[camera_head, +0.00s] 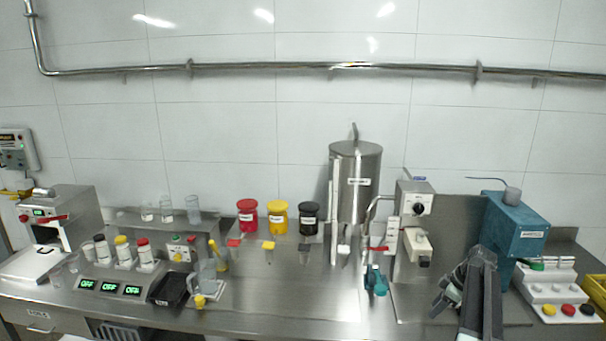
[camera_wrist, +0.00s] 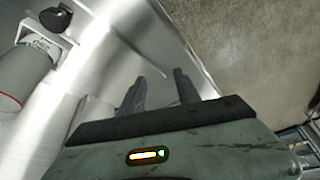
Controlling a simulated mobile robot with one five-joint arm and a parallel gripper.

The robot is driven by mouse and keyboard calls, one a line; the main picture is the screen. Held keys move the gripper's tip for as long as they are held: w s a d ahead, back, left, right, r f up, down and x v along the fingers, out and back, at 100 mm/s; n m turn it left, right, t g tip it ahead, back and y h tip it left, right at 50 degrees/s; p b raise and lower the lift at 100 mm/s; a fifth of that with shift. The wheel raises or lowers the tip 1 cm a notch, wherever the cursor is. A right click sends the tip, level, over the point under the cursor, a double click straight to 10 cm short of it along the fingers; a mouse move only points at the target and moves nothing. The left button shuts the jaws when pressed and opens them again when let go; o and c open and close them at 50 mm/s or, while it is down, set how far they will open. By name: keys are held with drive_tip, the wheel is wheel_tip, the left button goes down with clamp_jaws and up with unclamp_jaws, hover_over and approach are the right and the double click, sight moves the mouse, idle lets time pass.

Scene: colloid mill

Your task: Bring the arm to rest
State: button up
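My arm rises at the right front of the bench, in front of the blue machine (camera_head: 515,235). My gripper (camera_head: 442,297) is at its end, left of the arm's dark link and above the steel bench top (camera_head: 300,290). In the wrist view my gripper (camera_wrist: 160,76) shows two dark fingers with a clear gap between them. Nothing is held between them. The fingers point over a bright steel surface near its edge, with a brown-grey floor-like area beyond.
The steel mill (camera_head: 355,190) and its teal motor-like part (camera_head: 376,281) stand left of my gripper. A white button panel (camera_head: 553,292) stands to the right. The bench's middle front is clear.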

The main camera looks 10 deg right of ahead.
drive_tip(key=w+a+n+g, duration=0.1)
drive_tip(key=w+a, duration=0.2)
drive_tip(key=a, duration=0.8)
drive_tip(key=w+a+n+g, duration=0.1)
drive_tip(key=w+a+n, duration=0.1)
drive_tip(key=a, duration=1)
drive_tip(key=s+a+f+m, duration=0.1)
drive_tip(key=s+a, duration=0.1)
drive_tip(key=a, duration=0.7)
drive_tip(key=s+a, duration=0.2)
drive_tip(key=a, duration=0.6)
drive_tip(key=s+a+m+g+h, duration=0.1)
drive_tip(key=s+a+m+h, duration=0.2)
drive_tip(key=s+m, duration=0.6)
drive_tip(key=shift+a+f+m, duration=0.35)
drive_tip(key=shift+a+m, duration=0.35)
drive_tip(key=shift+m, duration=0.2)
drive_tip(key=shift+d, duration=0.15)
